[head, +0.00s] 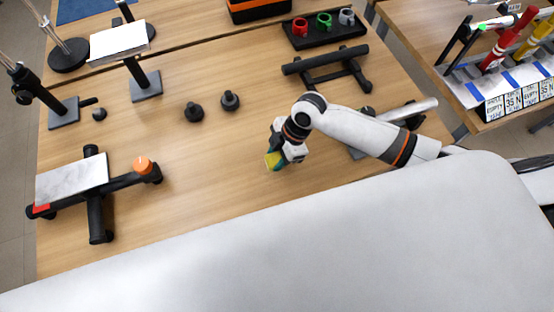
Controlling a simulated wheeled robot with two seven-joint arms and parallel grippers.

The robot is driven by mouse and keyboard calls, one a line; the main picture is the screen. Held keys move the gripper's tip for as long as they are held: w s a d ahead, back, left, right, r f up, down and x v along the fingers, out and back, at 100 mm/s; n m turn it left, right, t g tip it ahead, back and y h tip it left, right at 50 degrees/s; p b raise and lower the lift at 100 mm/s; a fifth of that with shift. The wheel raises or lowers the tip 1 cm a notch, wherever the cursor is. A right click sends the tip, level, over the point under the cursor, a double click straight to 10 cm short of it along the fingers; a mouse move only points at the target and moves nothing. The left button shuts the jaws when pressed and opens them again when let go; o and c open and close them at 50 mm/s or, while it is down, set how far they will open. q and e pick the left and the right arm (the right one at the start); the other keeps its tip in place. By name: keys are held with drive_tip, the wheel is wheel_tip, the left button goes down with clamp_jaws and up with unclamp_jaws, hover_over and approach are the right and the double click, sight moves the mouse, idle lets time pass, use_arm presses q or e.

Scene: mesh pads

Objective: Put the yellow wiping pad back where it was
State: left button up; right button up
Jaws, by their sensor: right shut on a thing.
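I cannot tell whether the pad touches the table top. The gripper hides part of the pad. My left gripper is not in view.
A black stand with a light plate (72,180) and an orange knob (142,165) stands at left. Two black knobs (194,112) lie behind. A tray (325,34) with several coloured mugs is at the back. The table's middle is clear.

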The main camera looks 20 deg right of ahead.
sight(280, 157)
wheel_tip(280, 157, down, 3)
drive_tip(key=shift+f, duration=0.3)
drive_tip(key=shift+f, duration=0.1)
drive_tip(key=o, duration=0.9)
drive_tip(key=b+v, duration=0.1)
drive_tip(key=v, duration=1.1)
drive_tip(key=shift+s, duration=0.15)
